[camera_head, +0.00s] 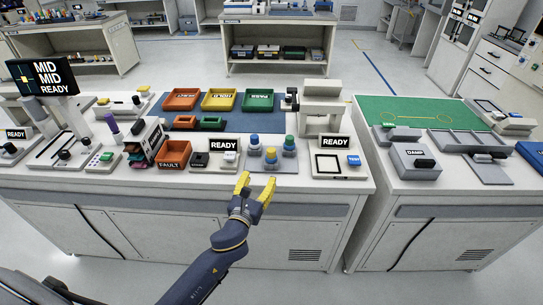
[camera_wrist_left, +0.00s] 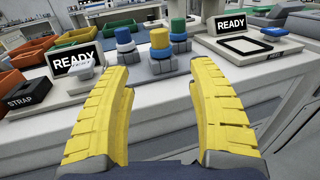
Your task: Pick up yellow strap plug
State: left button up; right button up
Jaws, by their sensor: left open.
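The yellow strap plug (camera_head: 270,155) stands upright on a grey holder on the bench, between other plugs. It also shows in the left wrist view (camera_wrist_left: 159,40), at the top centre between the two fingers and beyond their tips. My left gripper (camera_head: 257,181) has yellow fingers and is spread open and empty. It is in front of the bench edge, short of the plug and touching nothing. The wrist view shows its fingers wide apart (camera_wrist_left: 160,78). My right gripper is not in view.
A blue-topped plug (camera_wrist_left: 123,36) stands left of the yellow one, and a green-topped plug (camera_head: 289,142) stands to its right. READY displays (camera_head: 224,145) flank the holders. An orange FAULT bin (camera_head: 174,153) is further left. Open floor separates this bench from the right one.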

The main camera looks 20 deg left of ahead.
aim_at(270, 159)
pick_arm(q)
jog(key=shift+w+d+f, duration=0.1)
jog(key=shift+w+d, duration=0.05)
jog(key=shift+w, duration=6.4)
jog(key=c, duration=1.3)
